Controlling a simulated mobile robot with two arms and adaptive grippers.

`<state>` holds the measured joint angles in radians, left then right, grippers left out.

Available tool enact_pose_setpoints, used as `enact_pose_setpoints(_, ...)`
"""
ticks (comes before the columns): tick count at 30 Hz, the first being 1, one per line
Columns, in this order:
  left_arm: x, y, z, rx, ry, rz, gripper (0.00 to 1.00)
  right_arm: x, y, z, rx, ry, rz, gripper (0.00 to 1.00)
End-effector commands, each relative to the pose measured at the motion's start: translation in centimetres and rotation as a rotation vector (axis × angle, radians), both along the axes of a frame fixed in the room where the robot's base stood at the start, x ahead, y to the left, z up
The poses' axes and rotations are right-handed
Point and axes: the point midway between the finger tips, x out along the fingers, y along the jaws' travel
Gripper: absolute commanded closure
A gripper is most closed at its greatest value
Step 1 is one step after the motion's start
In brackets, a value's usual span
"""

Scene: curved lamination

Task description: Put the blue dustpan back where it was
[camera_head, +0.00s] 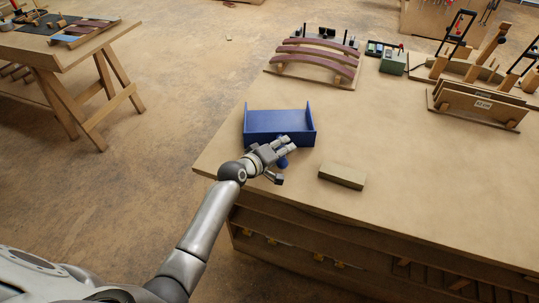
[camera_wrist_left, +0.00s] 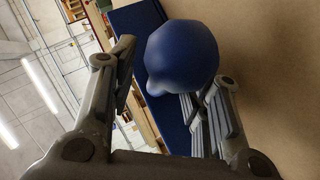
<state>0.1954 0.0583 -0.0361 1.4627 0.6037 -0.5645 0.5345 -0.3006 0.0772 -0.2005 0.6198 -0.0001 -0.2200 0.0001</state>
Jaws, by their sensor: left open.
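The blue dustpan (camera_head: 280,121) sits on the workbench near its left edge, its raised back and side walls showing in the head view. Its rounded blue handle end (camera_wrist_left: 185,55) fills the upper middle of the left wrist view, with a flat blue part of the pan behind it. My left gripper (camera_head: 284,160) is open at the handle, on the near side of the pan. The handle end shows between its fingers, which also show in the wrist view (camera_wrist_left: 158,88). I cannot tell whether a finger touches the handle. My right gripper is out of view.
A wooden block (camera_head: 342,177) lies on the workbench (camera_head: 430,190) to the right of the gripper. Curved laminated strips on a form (camera_head: 315,62) stand farther back. Clamps and boards (camera_head: 478,105) occupy the back right. The middle of the bench is clear.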

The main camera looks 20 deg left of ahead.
Motion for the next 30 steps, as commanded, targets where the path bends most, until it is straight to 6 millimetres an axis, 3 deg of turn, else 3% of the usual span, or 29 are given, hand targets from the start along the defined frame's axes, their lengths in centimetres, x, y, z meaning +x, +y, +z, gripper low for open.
enact_pose_setpoints(18, -8.8, 3.1, 3.7, 0.002, 0.0, 0.0, 0.56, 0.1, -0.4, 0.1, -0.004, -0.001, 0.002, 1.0)
enact_pose_setpoints(30, -10.1, 3.5, 4.3, 0.0, 0.002, -0.001, 0.56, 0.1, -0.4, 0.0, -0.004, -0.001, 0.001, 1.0)
